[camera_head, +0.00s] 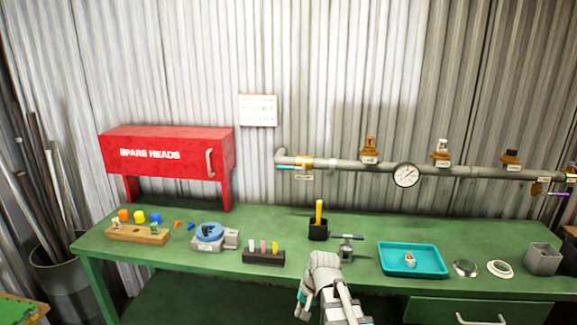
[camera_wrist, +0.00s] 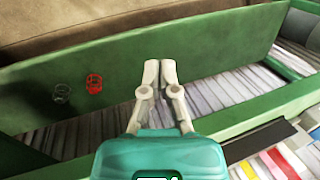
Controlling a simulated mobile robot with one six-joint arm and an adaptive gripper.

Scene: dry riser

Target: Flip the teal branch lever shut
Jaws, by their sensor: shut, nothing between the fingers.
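In the head view, the teal lever (camera_head: 286,167) is a small bar at the left end of the grey pipe, beside a yellow band. It lies roughly along the pipe; its exact angle is too small to tell. A small tag hangs just below it. My gripper (camera_wrist: 160,72) shows in the wrist view with its two pale fingertips together and nothing between them. It points at the bench's underside and the floor, away from the lever. In the head view my arm is low at the bench's front edge, well below the lever, and the fingertips are not clear.
A purple lever (camera_head: 558,194) is at the far right. The red cabinet (camera_head: 168,160) stands left. A black holder (camera_head: 318,230) and teal tray (camera_head: 385,262) stand on the green bench (camera_head: 185,275).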

